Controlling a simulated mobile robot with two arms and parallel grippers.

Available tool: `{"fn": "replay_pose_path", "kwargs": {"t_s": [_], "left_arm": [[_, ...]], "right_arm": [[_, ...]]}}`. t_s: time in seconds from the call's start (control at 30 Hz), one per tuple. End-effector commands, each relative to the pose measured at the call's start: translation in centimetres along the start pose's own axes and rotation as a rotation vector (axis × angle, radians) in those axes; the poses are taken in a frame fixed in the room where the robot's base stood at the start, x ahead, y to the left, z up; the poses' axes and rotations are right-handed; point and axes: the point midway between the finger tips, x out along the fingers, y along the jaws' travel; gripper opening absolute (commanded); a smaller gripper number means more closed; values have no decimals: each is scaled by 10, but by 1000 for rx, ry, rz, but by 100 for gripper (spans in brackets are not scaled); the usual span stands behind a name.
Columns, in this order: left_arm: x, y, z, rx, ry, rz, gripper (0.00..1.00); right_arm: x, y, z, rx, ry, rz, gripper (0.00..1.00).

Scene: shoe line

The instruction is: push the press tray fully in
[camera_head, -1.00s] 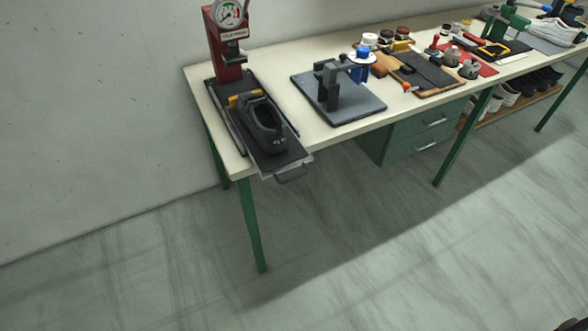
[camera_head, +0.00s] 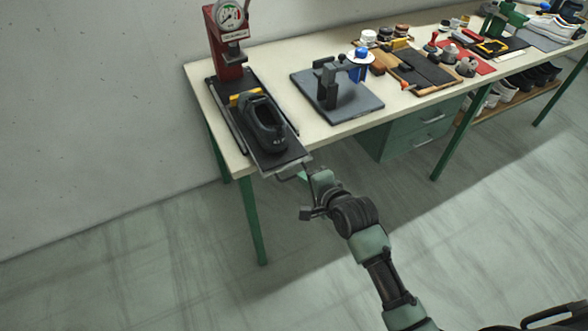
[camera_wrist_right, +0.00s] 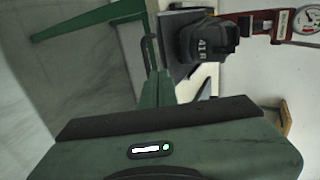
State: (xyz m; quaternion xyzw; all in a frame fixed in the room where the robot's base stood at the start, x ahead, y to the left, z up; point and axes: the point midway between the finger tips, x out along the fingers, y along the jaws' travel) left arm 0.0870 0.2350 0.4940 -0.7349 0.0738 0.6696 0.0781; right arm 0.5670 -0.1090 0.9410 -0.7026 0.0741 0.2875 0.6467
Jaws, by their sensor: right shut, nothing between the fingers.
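The press tray (camera_head: 268,157) is a dark flat slide on the table's left end, its front end projecting past the table edge. A dark shoe (camera_head: 265,125) stands on it, below the red press (camera_head: 228,60) with its round gauge. My right gripper (camera_head: 306,177) is at the tray's front end, close to the handle, which it partly hides. In the right wrist view the shut fingers (camera_wrist_right: 155,75) point toward the dark handle loop (camera_wrist_right: 149,50), with the shoe (camera_wrist_right: 208,40) beyond. I cannot tell whether they touch the tray. My left gripper is not in view.
A grey plate with a dark stand (camera_head: 335,95) is right of the tray. Tools and jars fill the table farther right. A green drawer unit (camera_head: 412,135) and table legs (camera_head: 252,220) are below.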

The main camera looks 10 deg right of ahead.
Motion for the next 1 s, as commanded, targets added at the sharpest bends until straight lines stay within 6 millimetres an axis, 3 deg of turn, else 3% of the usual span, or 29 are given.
{"fn": "replay_pose_path", "kwargs": {"t_s": [0.2,0.4,1.0], "left_arm": [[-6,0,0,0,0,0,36],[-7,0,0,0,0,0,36],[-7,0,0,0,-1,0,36]], "right_arm": [[40,-2,0,-2,0,0,0],[64,-1,0,-1,0,-1,0],[77,-1,0,-1,0,-1,0]]}}
